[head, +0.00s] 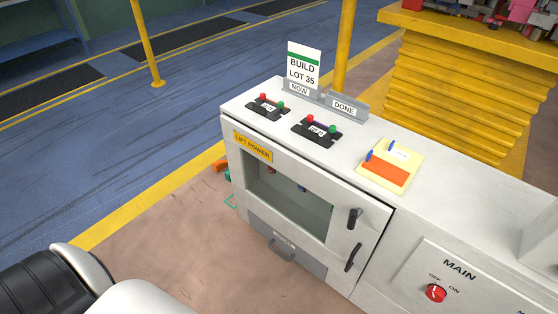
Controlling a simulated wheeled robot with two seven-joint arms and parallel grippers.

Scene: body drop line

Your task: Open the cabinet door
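The white cabinet (233,133) stands in the middle of the head view. Its front door (345,193) has a window, a yellow "LIFT POWER" label (253,147) and a black handle (353,257) near its right edge. A black latch-like knob (354,218) sits above that handle. The door looks shut, with its right edge against the frame. Through the window, small coloured parts show dimly. A grey lower panel (288,250) has its own handle (281,252). Neither gripper is in view; only part of my own body shows at the lower left.
On the cabinet top are two black button boxes (317,131), a "BUILD LOT 35" card (303,65) in a grey rack, and a yellow-orange card (389,165). A MAIN switch panel (447,285) is at the right. Yellow bellows (465,90) stand behind. Floor left of the cabinet is mostly clear.

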